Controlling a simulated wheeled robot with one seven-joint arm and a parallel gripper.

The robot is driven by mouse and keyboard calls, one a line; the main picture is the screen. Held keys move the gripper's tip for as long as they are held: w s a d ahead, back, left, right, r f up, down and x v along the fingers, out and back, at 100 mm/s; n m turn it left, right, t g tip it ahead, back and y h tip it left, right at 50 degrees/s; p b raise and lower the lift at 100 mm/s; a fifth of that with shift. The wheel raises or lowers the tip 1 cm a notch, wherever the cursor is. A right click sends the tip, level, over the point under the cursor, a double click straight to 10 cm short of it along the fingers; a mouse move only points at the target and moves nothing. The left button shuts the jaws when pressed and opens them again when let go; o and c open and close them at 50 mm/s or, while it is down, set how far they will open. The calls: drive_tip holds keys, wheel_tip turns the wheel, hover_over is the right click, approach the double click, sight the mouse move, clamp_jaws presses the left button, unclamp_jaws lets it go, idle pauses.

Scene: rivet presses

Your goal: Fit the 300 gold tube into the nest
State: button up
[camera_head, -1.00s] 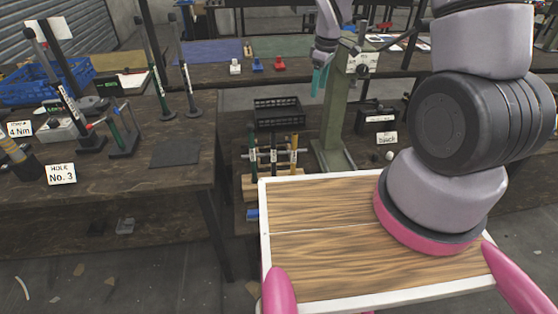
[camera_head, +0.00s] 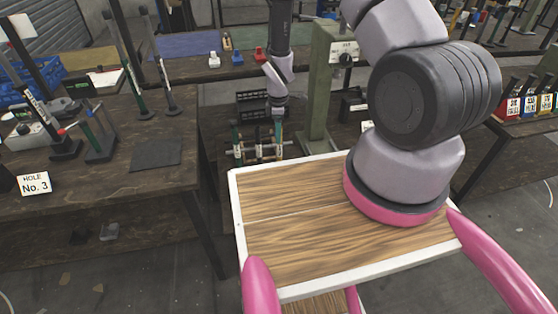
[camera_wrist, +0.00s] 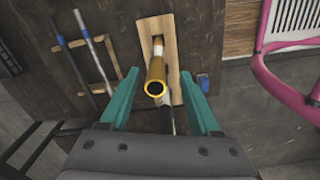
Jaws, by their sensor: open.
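My gripper (camera_head: 278,125) is low over the bench in front of the green press column, its teal fingers pointing down. In the wrist view my gripper (camera_wrist: 158,105) is open. A gold tube (camera_wrist: 155,75) shows between the fingers, its hollow round end facing the camera, with a visible gap to each finger. The tube rises over a light wooden block (camera_wrist: 172,58) with a slot. A dark tube with a pale band shows beneath it, partly hidden. I cannot tell which part is the nest, and the 300 mark is not readable.
A wooden rack (camera_wrist: 92,62) with two thin rods lies left of the tube. A blue piece (camera_wrist: 203,82) sits to the right. The green press column (camera_head: 322,90) stands close by on the right. A black crate (camera_head: 255,103) is behind.

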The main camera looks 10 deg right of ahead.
drive_tip(key=f, duration=0.4)
drive_tip(key=shift+w+d+f, duration=0.2)
drive_tip(key=shift+d+f, duration=0.05)
drive_tip(key=shift+f, duration=0.1)
clamp_jaws()
idle(1.1)
